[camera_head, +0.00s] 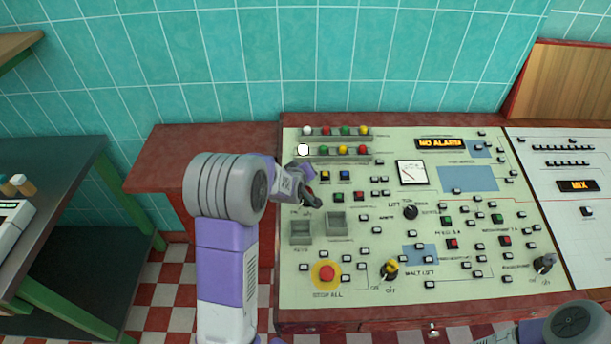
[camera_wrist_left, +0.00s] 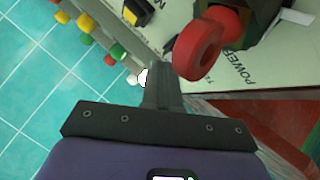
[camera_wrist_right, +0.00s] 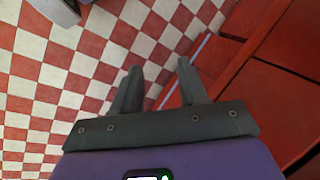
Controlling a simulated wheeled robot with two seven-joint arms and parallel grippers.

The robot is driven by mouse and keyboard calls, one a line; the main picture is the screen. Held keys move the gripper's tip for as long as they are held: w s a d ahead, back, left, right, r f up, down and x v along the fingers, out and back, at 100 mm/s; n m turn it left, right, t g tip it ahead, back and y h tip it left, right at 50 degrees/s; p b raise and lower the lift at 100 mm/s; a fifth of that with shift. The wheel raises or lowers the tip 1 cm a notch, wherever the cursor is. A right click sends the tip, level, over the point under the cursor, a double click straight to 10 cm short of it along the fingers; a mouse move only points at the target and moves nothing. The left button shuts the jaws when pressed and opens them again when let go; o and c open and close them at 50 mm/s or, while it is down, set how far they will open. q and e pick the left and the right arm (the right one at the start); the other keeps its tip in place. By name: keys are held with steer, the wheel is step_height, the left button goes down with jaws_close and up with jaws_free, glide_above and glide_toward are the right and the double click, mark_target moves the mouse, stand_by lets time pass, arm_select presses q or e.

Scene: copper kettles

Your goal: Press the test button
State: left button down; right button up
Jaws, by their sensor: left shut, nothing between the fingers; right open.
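The pale green control panel (camera_head: 430,275) carries many buttons, knobs and lamps. No label reading "test" is legible. A bright white round button or lamp (camera_head: 303,150) glows at the panel's upper left; it also shows in the left wrist view (camera_wrist_left: 145,77), partly covered by my fingers. My left gripper (camera_head: 300,168) is shut and empty at the panel's upper left, its fingertips (camera_wrist_left: 165,72) close beside that white light. I cannot tell whether they touch. My right gripper (camera_wrist_right: 158,80) is open and empty above the floor beside a red cabinet front.
A red knob (camera_wrist_left: 205,45) on a dark part marked POWER stands close by my left fingers. A red stop button (camera_head: 327,273) is at the lower left. The display (camera_head: 440,144) reads NO ALARM. Coloured lamps (camera_head: 345,131) line the top. The checkered floor (camera_wrist_right: 90,50) is clear.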

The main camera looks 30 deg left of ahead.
arm_select(q)
steer(key=shift+f+b, duration=0.3)
steer(key=shift+b, duration=0.15)
stand_by(0.6)
steer(key=shift+s+r+p, duration=0.1)
steer(key=shift+r+p, duration=0.45)
steer(key=shift+r, duration=0.2)
steer(key=r+p, duration=0.2)
steer(key=r, duration=0.1)
steer(key=s+r+p, duration=0.1)
steer(key=r+p, duration=0.1)
steer(key=shift+d, duration=0.3)
steer(key=shift+w, duration=0.1)
stand_by(0.6)
